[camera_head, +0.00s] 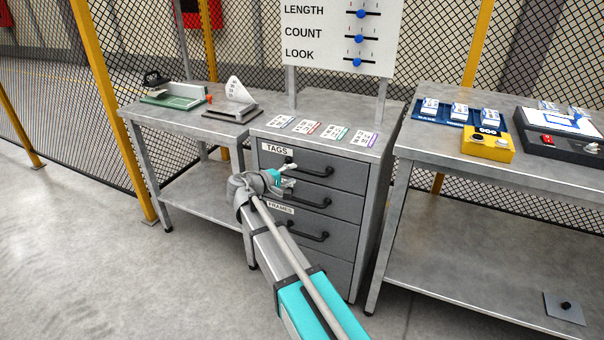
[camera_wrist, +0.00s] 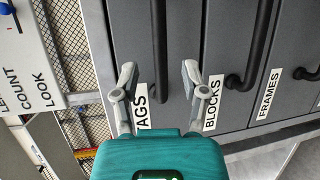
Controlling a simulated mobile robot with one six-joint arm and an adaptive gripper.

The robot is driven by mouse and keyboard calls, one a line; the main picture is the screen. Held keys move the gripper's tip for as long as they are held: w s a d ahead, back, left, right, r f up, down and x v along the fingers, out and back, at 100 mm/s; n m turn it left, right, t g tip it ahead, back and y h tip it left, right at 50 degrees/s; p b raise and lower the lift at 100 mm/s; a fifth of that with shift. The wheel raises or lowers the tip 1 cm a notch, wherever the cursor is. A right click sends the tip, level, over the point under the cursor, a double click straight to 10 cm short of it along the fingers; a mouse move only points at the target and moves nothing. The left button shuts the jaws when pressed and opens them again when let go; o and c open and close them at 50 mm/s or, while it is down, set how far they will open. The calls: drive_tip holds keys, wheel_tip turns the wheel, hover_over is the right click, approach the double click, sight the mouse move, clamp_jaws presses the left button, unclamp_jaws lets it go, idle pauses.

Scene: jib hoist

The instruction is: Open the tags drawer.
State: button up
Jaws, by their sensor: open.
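The tags drawer (camera_head: 346,176) is the top drawer of a grey cabinet, and its front looks flush with the cabinet. Its black bar handle (camera_head: 318,171) runs across the front, and the TAGS label (camera_head: 276,149) is at its upper left. My gripper (camera_head: 290,176) is open in front of the cabinet, near the left end of this handle. In the wrist view, my gripper (camera_wrist: 158,76) has its fingers on either side of the line of the tags handle (camera_wrist: 159,45). The fingers partly cover the TAGS label (camera_wrist: 143,108). I cannot tell whether they touch the handle.
Lower drawers have similar handles, including the blocks handle (camera_wrist: 252,50) and the frames drawer (camera_head: 325,250). Several cards (camera_head: 335,132) lie on the cabinet top. A side table (camera_head: 185,120) stands left and a workbench (camera_head: 430,145) right. A sign board (camera_head: 340,35) rises behind.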

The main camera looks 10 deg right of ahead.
sight(302, 171)
drive_tip(key=shift+b+x, duration=0.4)
drive_tip(key=shift+x, duration=2.35)
clamp_jaws()
drive_tip(key=shift+a, duration=0.2)
drive_tip(key=shift+s+d, duration=0.1)
drive_tip(key=shift+d, duration=0.05)
